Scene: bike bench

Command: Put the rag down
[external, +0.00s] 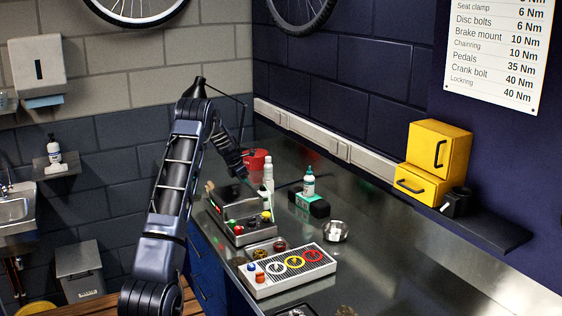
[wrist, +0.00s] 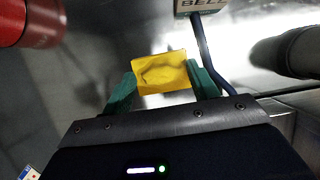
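My gripper (wrist: 161,82) shows in the wrist view with its two green fingers set apart. A yellow, creased piece, which looks like the rag (wrist: 161,73), fills the gap and touches both fingers. The gripper appears shut on it. Blurred grey metal lies behind it; I cannot tell its height above the bench. In the external view my arm reaches down over the far end of the metal bench, and the fingertips and rag are hidden or too small to make out there.
A red container (external: 255,160) stands near my wrist; bottles (external: 309,183) stand to its right. A tray with coloured knobs (external: 243,222) and a panel with coloured rings (external: 287,268) lie nearer. The wrist view shows a box lettered BELL (wrist: 203,5) and a dark cylinder (wrist: 297,52).

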